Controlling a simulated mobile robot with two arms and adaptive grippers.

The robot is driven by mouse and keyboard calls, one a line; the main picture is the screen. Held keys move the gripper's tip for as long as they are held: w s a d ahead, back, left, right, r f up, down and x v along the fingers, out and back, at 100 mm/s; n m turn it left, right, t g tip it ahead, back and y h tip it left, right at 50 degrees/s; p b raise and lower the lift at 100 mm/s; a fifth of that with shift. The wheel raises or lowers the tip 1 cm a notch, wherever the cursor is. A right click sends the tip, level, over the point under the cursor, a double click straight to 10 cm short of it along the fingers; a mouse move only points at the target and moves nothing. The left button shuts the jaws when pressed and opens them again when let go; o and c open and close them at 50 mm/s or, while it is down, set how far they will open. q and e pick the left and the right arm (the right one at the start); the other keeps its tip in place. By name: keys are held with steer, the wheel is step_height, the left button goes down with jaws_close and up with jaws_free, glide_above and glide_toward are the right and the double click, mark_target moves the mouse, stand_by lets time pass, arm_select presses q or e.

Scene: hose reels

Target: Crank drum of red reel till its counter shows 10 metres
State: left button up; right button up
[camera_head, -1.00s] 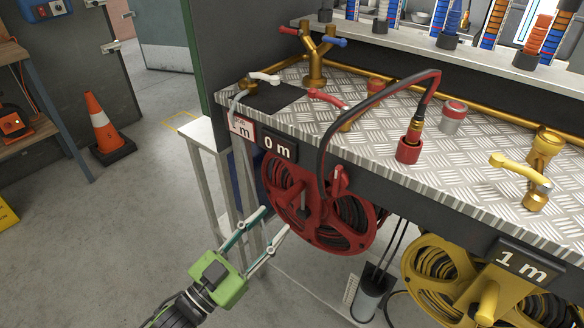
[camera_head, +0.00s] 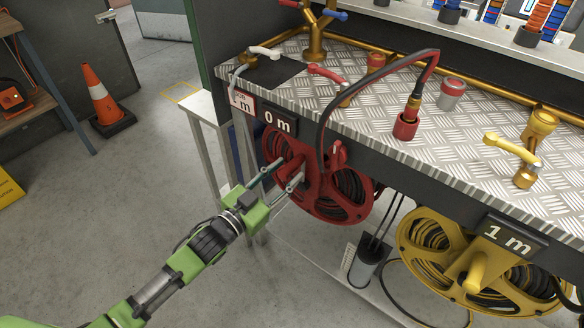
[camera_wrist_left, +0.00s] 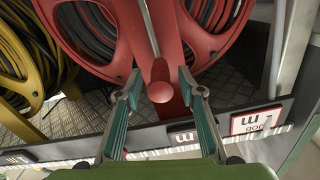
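The red reel (camera_head: 330,205) hangs under the bench edge, black hose wound on its drum. Its counter (camera_head: 278,121) reads 0 m. My left gripper (camera_head: 284,173) reaches the reel's left side from the front. In the left wrist view, the red crank knob (camera_wrist_left: 160,92) sits between the two spread fingers of my left gripper (camera_wrist_left: 159,84), with visible gaps on both sides. The fingers are open around the knob, not shut on it. In the head view the knob is hard to pick out between the fingers. My right gripper is not in view.
A white post (camera_head: 214,150) stands left of the red reel. A black hose (camera_head: 335,95) arches over the bench (camera_head: 400,140). The floor at left is clear near the arm.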

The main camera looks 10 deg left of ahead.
mark_target(291, 167)
arm_select(q)
steer(key=shift+x, duration=1.55)
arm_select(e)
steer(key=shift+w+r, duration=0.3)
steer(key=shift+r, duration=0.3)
arm_select(q)
jaws_close()
steer(key=shift+a, duration=0.1)
